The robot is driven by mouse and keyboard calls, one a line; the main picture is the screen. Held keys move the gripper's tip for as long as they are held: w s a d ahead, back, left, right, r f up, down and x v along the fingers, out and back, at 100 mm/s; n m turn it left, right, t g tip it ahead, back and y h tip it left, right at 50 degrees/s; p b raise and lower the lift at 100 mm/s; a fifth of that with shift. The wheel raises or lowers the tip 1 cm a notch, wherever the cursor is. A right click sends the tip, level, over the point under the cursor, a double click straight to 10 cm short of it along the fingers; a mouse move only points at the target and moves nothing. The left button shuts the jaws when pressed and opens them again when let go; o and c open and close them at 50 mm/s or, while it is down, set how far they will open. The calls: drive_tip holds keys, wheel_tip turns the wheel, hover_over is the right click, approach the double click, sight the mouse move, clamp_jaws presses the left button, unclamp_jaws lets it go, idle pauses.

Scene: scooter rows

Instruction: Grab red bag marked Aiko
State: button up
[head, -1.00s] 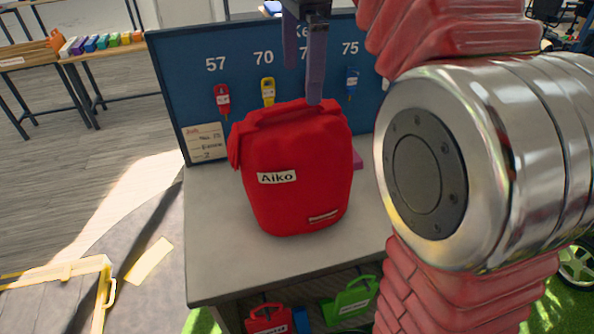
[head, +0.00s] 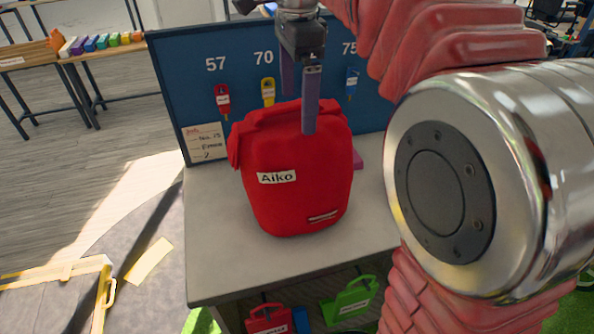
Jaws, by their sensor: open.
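The red bag (head: 297,195) with a white label reading "Aiko" stands upright on a grey table in the middle of the head view. It has a red handle strap across its top. My gripper (head: 297,112) hangs above the bag, pointing down, with its two fingers apart. The nearer finger overlaps the bag's top right by the handle in the picture. The farther finger shows behind and to the left, its tip near the bag's top. I cannot tell whether either finger touches the bag.
A blue key board (head: 190,70) with tagged keys stands behind the bag. The grey table (head: 215,265) has free room left of the bag. Smaller red (head: 268,320) and green (head: 350,302) bags sit below on a shelf. A pink item lies partly hidden behind the bag.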

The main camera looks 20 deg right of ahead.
drive_tip(key=shift+f, duration=0.8)
drive_tip(key=c, duration=1.5)
drive_tip(key=shift+r, duration=0.2)
wheel_tip(320, 180, up, 10)
drive_tip(key=shift+f, duration=0.15)
idle(0.3)
